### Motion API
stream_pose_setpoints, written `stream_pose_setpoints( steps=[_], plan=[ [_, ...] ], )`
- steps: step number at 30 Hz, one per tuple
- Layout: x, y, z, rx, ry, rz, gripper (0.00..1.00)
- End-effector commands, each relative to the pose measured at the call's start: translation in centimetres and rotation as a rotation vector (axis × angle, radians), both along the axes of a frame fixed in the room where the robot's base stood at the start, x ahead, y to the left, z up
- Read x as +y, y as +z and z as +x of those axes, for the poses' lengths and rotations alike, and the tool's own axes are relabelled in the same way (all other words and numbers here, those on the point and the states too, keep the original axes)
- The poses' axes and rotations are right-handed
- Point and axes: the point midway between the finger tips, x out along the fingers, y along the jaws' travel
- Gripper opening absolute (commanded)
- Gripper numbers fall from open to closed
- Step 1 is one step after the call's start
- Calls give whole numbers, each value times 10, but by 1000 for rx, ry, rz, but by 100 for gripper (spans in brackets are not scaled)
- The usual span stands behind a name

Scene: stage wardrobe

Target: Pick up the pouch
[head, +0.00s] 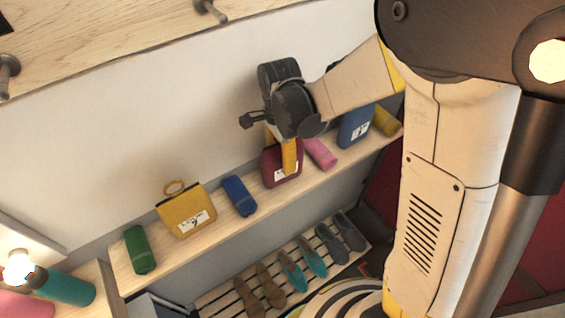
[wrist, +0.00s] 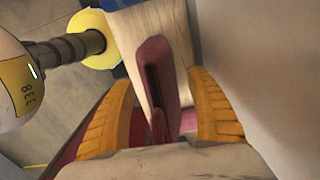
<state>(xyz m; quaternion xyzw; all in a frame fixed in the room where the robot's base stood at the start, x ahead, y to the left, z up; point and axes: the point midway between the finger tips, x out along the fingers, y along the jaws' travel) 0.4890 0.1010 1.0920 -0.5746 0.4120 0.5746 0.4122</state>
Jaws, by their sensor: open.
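Three pouches with white labels stand on the wooden shelf in the head view: a yellow one (head: 186,213) with a ring handle, a dark red one (head: 270,171) and a blue one (head: 356,126). The task does not say which pouch is meant. My gripper (head: 280,153) is at the dark red pouch, with one yellow finger hiding part of its front. In the wrist view, my gripper (wrist: 161,80) is open, with the dark red pouch (wrist: 154,62) upright between its fingers. Gaps show on both sides of the pouch.
A blue roll (head: 239,196) and a pink roll (head: 320,153) lie on either side of the dark red pouch. A green roll (head: 139,250) lies at the shelf's left end. Several shoes stand on a slatted rack (head: 237,298) below. The wall rises close behind the shelf (head: 222,230).

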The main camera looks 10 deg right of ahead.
Motion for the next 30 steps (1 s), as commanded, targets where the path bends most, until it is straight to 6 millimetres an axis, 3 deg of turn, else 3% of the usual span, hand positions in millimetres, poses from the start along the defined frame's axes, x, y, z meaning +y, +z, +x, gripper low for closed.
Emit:
stream_pose_setpoints(
  steps=[1,2,7,22,30],
  plan=[
    [0,0,0,0,0,0,66],
    [0,0,0,0,0,0,58],
    [0,0,0,0,0,0,6],
    [0,6,0,0,0,0,4],
    [-4,47,-3,0,-2,0,4]
  ],
)
